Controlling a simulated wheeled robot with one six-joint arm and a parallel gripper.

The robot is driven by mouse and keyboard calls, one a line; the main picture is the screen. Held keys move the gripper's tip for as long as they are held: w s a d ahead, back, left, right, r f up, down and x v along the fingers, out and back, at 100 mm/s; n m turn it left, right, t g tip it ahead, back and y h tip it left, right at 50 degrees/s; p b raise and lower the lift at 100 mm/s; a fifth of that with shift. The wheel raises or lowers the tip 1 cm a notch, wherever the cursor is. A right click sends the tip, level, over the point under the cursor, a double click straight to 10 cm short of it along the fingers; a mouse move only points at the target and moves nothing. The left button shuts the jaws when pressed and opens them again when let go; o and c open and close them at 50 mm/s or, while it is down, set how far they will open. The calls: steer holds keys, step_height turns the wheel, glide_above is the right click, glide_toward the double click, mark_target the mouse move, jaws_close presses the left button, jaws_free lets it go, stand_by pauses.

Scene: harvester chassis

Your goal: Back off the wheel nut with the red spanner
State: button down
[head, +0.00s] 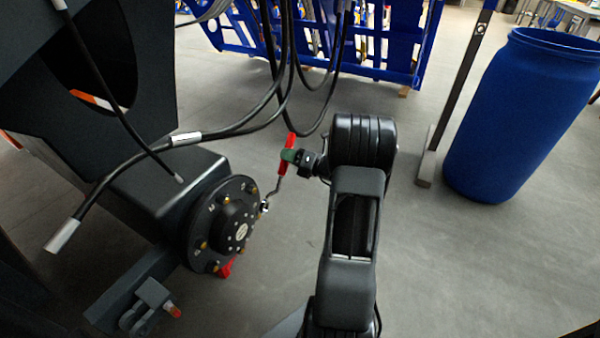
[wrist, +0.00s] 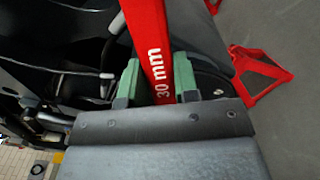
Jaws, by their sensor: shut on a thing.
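The red spanner (head: 290,141) has a red handle and a bent metal shank running down to the right rim of the dark round wheel hub (head: 237,224). The shank's lower end is at a nut position (head: 264,207) on the rim; I cannot tell whether it is seated around the nut. Several brass-coloured nuts ring the hub face. My gripper (head: 290,156), with green finger pads, is shut on the red handle. In the wrist view the handle, marked "30 mm" (wrist: 157,55), stands between the pads of my gripper (wrist: 158,82). The spanner's working end is hidden there.
Black hoses (head: 268,105) hang above the hub and close to my gripper. A red bracket-like piece (wrist: 258,68) shows at the wrist view's right. A blue barrel (head: 525,115) and a dark post (head: 455,100) stand right. Grey floor lies clear between.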

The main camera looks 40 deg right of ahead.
steer(key=d, duration=0.1)
steer(key=d+m+t+h+b, duration=0.1)
steer(key=d, duration=0.1)
steer(key=shift+s+d+f+t+h+b, duration=0.1)
steer(key=shift+s+d+t+h+b, duration=0.2)
steer(key=shift+s+h, duration=0.1)
